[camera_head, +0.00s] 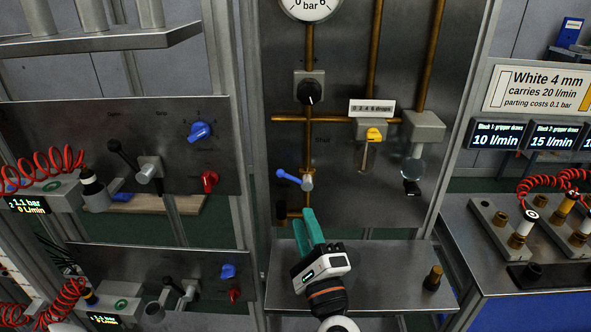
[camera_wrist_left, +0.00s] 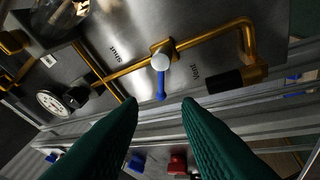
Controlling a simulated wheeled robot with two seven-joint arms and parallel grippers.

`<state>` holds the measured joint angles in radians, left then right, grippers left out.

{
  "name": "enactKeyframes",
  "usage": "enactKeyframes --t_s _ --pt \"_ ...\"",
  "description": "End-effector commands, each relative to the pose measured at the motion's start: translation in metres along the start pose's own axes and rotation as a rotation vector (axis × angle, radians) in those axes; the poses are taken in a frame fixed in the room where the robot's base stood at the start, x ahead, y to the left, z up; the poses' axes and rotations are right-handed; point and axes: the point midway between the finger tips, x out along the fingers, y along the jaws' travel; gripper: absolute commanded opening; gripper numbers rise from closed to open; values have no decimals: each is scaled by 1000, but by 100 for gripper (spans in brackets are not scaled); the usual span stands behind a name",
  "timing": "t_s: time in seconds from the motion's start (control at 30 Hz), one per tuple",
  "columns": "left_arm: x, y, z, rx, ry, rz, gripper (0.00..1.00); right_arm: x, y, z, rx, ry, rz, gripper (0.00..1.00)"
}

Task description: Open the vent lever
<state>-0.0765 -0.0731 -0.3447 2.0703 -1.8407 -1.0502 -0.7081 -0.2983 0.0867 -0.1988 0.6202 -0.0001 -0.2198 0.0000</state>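The vent lever has a blue handle (camera_head: 288,175) on a pale round hub (camera_head: 307,181), mounted on a brass pipe on the upright panel. In the head view the handle points left and slightly up from the hub. In the left wrist view the blue handle (camera_wrist_left: 160,86) points down from the hub, near panel labels "Shut" and "Vent". My left gripper (camera_head: 302,214) has green fingers and is just below the lever in the head view. In the left wrist view its fingers (camera_wrist_left: 160,103) are apart and empty, with the handle ahead of the gap. My right gripper is out of view.
A steel shelf (camera_head: 375,278) juts out below the panel, with a small brass fitting (camera_head: 433,278) on it. A black knob (camera_head: 309,91), gauge and yellow-topped valve (camera_head: 373,134) are above and right. A black-ended pipe outlet (camera_wrist_left: 223,82) is beside the lever.

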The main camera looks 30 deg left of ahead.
Motion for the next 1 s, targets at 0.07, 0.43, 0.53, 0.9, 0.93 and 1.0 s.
enactKeyframes --t_s 0.07,0.43,0.53,0.9,0.93,1.0 --pt "6 2 -2 6 10 4 31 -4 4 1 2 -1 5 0" --pt "74 5 -3 6 9 4 31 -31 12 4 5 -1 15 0" --pt "92 4 -3 5 9 3 31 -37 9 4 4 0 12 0" --pt "119 1 -2 3 6 1 31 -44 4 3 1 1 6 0" --pt "119 0 -2 3 6 1 31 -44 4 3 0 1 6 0" --pt "119 0 -2 3 6 1 31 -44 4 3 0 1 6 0"
